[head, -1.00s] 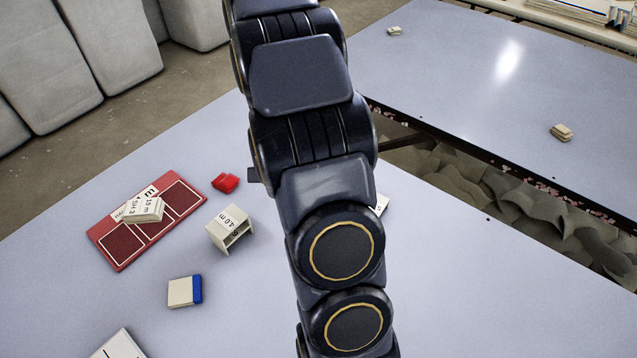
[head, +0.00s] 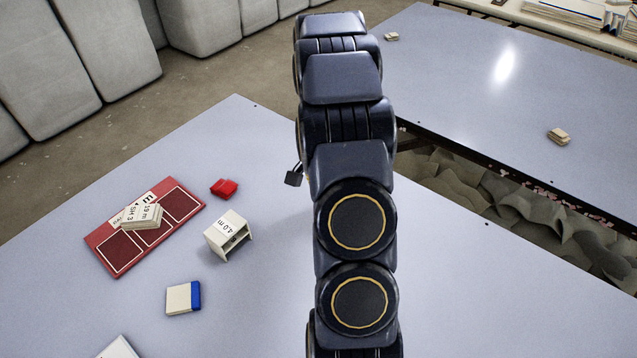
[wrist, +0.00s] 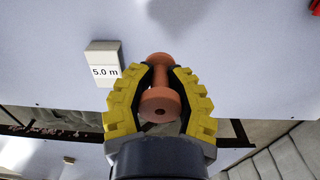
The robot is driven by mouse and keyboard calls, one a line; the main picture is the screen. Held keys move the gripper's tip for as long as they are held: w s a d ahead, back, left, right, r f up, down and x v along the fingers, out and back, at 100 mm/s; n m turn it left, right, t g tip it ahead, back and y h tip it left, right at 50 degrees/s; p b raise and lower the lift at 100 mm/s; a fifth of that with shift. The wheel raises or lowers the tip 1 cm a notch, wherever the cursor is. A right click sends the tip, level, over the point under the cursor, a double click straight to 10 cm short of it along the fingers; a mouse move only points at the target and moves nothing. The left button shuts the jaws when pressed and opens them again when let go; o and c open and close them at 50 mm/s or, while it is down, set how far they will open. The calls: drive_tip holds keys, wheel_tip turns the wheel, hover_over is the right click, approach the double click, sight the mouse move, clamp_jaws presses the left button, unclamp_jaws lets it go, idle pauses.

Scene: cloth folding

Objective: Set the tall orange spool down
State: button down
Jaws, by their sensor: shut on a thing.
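In the wrist view the orange spool (wrist: 160,105) is between the yellow-and-black fingers of my gripper (wrist: 161,68). The other end points out past the fingertips, over the pale table. I cannot tell whether the spool touches the table. In the head view my arm hides the gripper and the spool.
A block marked 5.0 m (wrist: 104,70) stands near the spool. The head view shows a red panelled board (head: 112,253) bearing labelled blocks, a red piece (head: 224,187), a 4.0 m block (head: 226,231) and a cream-and-blue block (head: 183,298). A gap separates the tables.

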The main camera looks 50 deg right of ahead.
drive_tip(key=w+d+f, duration=0.4)
drive_tip(key=d+f, duration=0.1)
drive_tip(key=w+d+f, duration=0.2)
drive_tip(key=f, duration=0.1)
drive_tip(key=shift+w+d, duration=0.3)
drive_tip(key=shift+d, duration=0.05)
drive_tip(key=shift+f, duration=1.5)
drive_tip(key=shift+f, duration=0.2)
drive_tip(key=c, duration=0.9)
unclamp_jaws()
